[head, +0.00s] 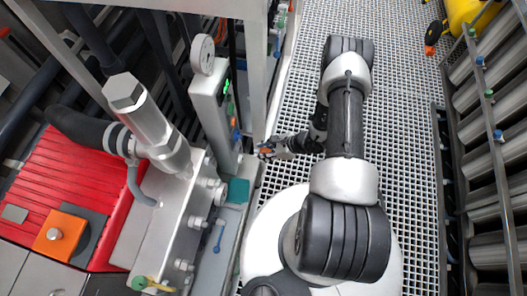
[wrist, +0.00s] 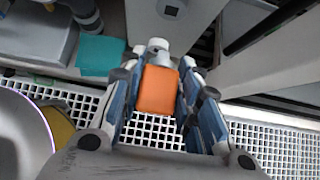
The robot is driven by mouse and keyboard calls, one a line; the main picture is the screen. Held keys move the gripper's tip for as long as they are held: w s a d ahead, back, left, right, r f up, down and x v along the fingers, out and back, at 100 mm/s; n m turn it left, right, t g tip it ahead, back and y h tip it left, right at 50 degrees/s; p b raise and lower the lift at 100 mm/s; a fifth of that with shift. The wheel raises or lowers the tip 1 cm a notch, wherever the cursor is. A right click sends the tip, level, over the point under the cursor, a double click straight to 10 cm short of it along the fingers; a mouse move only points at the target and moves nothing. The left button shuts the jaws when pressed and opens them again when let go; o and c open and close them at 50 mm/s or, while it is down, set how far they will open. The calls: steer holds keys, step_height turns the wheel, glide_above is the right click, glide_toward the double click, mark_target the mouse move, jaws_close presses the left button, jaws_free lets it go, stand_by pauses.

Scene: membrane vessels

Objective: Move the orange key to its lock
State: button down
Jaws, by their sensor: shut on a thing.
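The orange key (wrist: 158,90) is a block between the two blue-padded fingers of my gripper (wrist: 155,105) in the wrist view. A pale metal, rounded part shows just beyond its far end; I cannot tell whether it belongs to the key. In the head view my gripper (head: 268,150) is low over the grating, just right of the grey post, with a small orange spot at its tip. I cannot tell which part is the key's lock.
A pipe manifold (head: 180,215) with valves stands left of my gripper, with a teal block (head: 237,191) by it. A red machine (head: 65,170) carries an orange box (head: 60,236). A vessel rack (head: 490,130) lines the right. The grating (head: 400,130) between is clear.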

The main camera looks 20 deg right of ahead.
mark_target(240, 148)
steer(key=shift+w+a, duration=0.9)
steer(key=shift+a, duration=0.3)
steer(key=shift+w+a, duration=0.85)
steer(key=shift+a, duration=0.3)
steer(key=shift+w+a, duration=0.25)
steer(key=shift+a, duration=0.15)
stand_by(0.5)
steer(key=shift+w+a+r, duration=0.15)
steer(key=shift+w+a, duration=0.2)
steer(key=shift+a, duration=0.05)
stand_by(0.4)
steer(key=c, duration=1.6)
jaws_free()
steer(key=o, duration=0.5)
steer(key=shift+w+a, duration=0.1)
steer(key=shift+a, duration=0.1)
steer(key=shift+d, duration=0.15)
